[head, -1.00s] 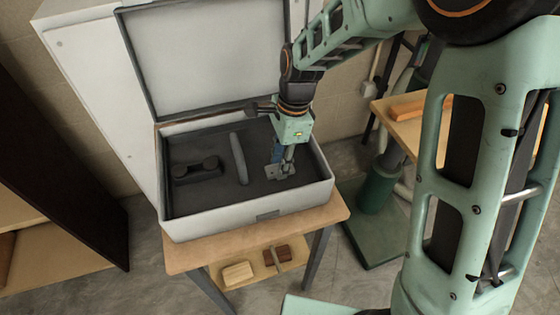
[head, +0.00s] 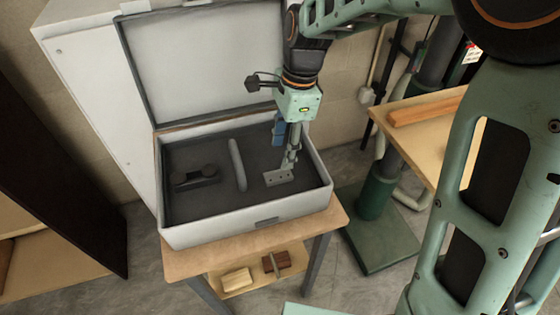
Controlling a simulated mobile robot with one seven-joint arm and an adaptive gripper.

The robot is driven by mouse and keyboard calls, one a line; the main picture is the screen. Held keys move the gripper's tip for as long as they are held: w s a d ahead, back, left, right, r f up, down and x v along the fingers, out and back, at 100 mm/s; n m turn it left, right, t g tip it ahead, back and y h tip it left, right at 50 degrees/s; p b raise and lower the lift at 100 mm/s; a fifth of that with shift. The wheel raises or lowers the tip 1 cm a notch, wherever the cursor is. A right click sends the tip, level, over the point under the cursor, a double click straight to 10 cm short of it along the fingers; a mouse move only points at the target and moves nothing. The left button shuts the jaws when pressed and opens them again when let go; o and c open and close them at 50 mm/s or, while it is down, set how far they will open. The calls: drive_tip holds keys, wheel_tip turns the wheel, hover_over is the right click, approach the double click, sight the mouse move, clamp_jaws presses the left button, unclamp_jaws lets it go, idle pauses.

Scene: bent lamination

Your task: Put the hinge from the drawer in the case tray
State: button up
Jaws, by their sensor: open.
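The case (head: 215,233) is light grey and stands open on a small wooden table, with a dark tray (head: 210,210) inside. The hinge (head: 278,177), a small grey metal plate with holes, lies in the right part of the tray. My gripper (head: 290,158) is open just above and behind the hinge, inside the case walls. Whether a fingertip still touches the hinge is too small to tell.
A dark object with two round ends (head: 195,176) and a grey rod (head: 237,165) lie in the tray's left and middle. The raised lid (head: 205,60) stands behind. Wood blocks (head: 238,280) sit on the lower shelf. A wooden bench (head: 425,135) is at right.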

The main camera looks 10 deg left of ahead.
drive_tip(key=r, duration=0.4)
drive_tip(key=shift+w+d+r, duration=0.15)
drive_tip(key=shift+d, duration=0.15)
